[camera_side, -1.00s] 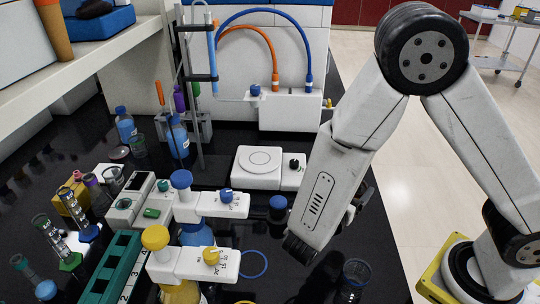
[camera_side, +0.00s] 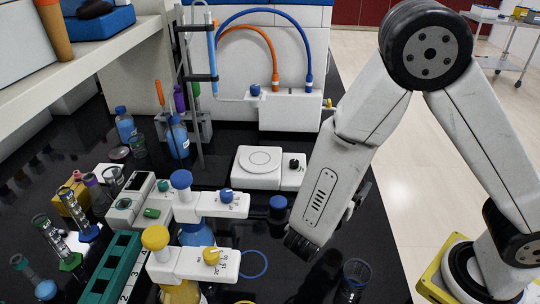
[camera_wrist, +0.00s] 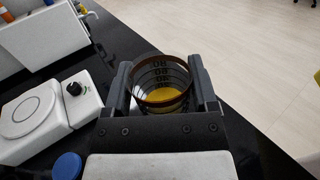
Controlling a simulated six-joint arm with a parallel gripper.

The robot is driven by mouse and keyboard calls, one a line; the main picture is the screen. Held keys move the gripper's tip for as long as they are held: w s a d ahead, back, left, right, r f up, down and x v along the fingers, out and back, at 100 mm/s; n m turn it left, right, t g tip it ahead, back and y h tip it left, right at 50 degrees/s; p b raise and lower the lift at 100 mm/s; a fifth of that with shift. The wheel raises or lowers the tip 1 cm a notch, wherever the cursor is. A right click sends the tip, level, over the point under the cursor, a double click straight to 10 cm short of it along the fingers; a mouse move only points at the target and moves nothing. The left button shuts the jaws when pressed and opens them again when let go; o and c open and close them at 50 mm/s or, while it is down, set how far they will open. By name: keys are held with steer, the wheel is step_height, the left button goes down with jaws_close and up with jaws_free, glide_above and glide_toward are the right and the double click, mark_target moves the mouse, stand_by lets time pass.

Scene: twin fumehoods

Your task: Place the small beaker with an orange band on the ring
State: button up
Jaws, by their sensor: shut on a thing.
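My gripper (camera_wrist: 160,85) is shut on the small clear beaker (camera_wrist: 161,76). In the wrist view, the beaker sits between the two dark fingers, with a brownish-orange rim, printed marks and a yellow-orange patch inside. In the side view the beaker is hidden by my arm, and only dark parts of my gripper (camera_side: 361,196) show past the wrist. A blue ring (camera_side: 253,263) lies flat on the black bench, left of my arm's lower end. A yellow ring (camera_side: 243,302) is partly cut off at the bottom edge.
A white stirrer plate (camera_side: 259,165) and a blue-capped container (camera_side: 278,204) stand near my arm. Blue-capped (camera_side: 181,179) and yellow-capped (camera_side: 155,237) bottles with white dispensers stand left. Another clear beaker (camera_side: 355,274) stands at the front right. Bench shows bare between the blue ring and that beaker.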

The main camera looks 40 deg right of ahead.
steer(key=w+f+n+t+y, duration=0.2)
steer(key=w+n+t+y, duration=0.6)
steer(key=w+t, duration=0.5)
steer(key=a+n+y, duration=0.1)
steer(key=a, duration=0.1)
steer(key=a+n+y, duration=0.2)
steer(key=a, duration=0.1)
steer(key=a+n+t+y, duration=0.1)
steer(key=a+n+y, duration=0.1)
steer(key=shift+w+a, duration=0.35)
steer(key=shift+w, duration=0.05)
steer(key=s+a+n+y, duration=0.2)
steer(key=s+a+y, duration=0.1)
steer(key=a, duration=0.4)
steer(key=s+a+n+y, duration=0.3)
steer(key=a+y, duration=0.2)
steer(key=a, duration=0.1)
steer(key=shift+s+a+r, duration=0.2)
steer(key=shift+s+a, duration=0.05)
steer(key=shift+a, duration=0.1)
steer(key=shift+f, duration=0.1)
steer(key=shift+f+t, duration=0.3)
steer(key=shift+f, duration=1.6)
